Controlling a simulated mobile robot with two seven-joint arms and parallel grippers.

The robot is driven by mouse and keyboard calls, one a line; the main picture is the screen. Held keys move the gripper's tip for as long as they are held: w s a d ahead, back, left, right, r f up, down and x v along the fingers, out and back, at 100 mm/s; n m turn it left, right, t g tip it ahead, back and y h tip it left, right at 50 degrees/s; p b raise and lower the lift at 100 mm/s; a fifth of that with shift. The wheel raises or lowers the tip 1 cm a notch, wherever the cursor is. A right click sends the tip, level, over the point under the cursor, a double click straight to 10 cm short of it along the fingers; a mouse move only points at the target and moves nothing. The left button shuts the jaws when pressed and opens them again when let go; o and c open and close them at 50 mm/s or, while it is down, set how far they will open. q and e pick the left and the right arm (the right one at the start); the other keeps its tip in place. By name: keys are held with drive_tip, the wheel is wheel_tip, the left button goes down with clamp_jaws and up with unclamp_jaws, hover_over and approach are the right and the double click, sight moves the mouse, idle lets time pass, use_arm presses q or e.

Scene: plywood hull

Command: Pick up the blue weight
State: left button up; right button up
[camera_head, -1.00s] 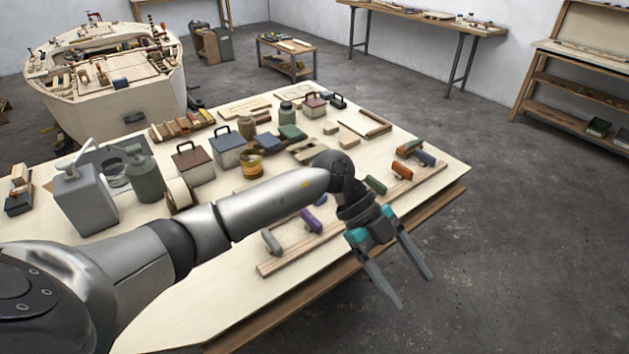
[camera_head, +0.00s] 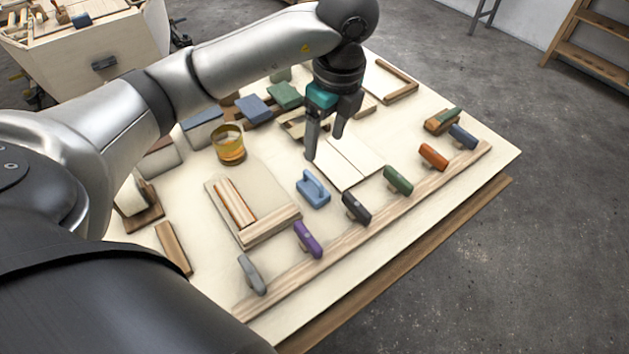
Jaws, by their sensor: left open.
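The blue weight (camera_head: 313,190) is a light blue block with a handle on top. It sits on the pale plywood table (camera_head: 290,285), between the wooden frame tray and the dark grey block of the front row. My left gripper (camera_head: 326,145) points down over the table, just behind the weight in the picture. Its two fingers are apart with nothing between them, and they do not appear to touch the weight. My right gripper is not in view.
A wooden frame tray (camera_head: 270,228) lies left of the weight. An amber jar (camera_head: 229,145) stands further back.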

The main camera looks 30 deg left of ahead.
sight(315, 178)
use_arm(q)
drive_tip(key=f, duration=0.3)
drive_tip(key=a+f, duration=0.1)
drive_tip(key=f, duration=0.5)
drive_tip(key=shift+w+a+f+b, duration=0.2)
drive_tip(key=shift+w+f+b, duration=0.1)
drive_tip(key=shift+a+f, duration=0.15)
drive_tip(key=shift+f, duration=0.65)
drive_tip(key=f, duration=0.1)
drive_tip(key=a+f, duration=0.1)
drive_tip(key=f, duration=0.1)
drive_tip(key=shift+f, duration=0.75)
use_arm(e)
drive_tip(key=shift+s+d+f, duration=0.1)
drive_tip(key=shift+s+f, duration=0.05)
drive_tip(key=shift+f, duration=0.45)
use_arm(q)
drive_tip(key=shift+c, duration=0.6)
clamp_jaws()
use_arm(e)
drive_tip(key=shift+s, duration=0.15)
use_arm(q)
drive_tip(key=shift+r, duration=0.1)
